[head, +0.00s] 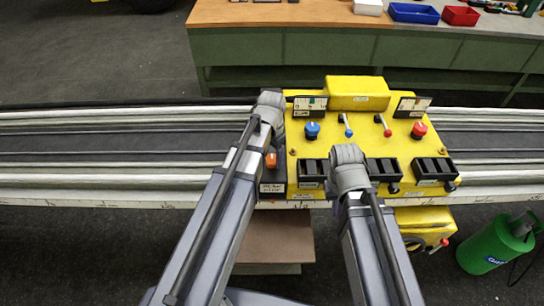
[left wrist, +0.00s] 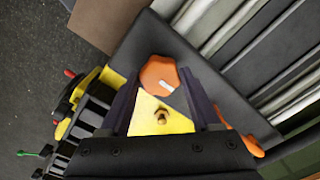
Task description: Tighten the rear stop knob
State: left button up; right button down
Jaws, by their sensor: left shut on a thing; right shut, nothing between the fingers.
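An orange knob (left wrist: 159,75) with a white mark stands on a dark plate (left wrist: 150,25). In the left wrist view my left gripper (left wrist: 159,80) has its two fingers on either side of this knob, shut on it. A second orange knob (left wrist: 252,145) is partly hidden at the lower right. In the head view an orange knob (head: 271,160) shows beside my left arm, whose wrist covers the area behind it. I cannot tell by label which knob is the rear stop. My right gripper (head: 350,180) is over the yellow panel's front, empty and shut, its fingertips largely hidden.
The yellow control panel (head: 345,128) carries a blue knob (head: 312,130), a red knob (head: 419,130), small levers and black switch blocks. Long pale rails (head: 100,180) run across.

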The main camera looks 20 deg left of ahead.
aim_at(272, 159)
pick_arm(q)
jog(key=o, duration=1.4)
jog(key=shift+r, duration=0.15)
notch_tip(272, 159, up, 8)
jog(key=p, duration=0.8)
jog(key=shift+f, duration=0.2)
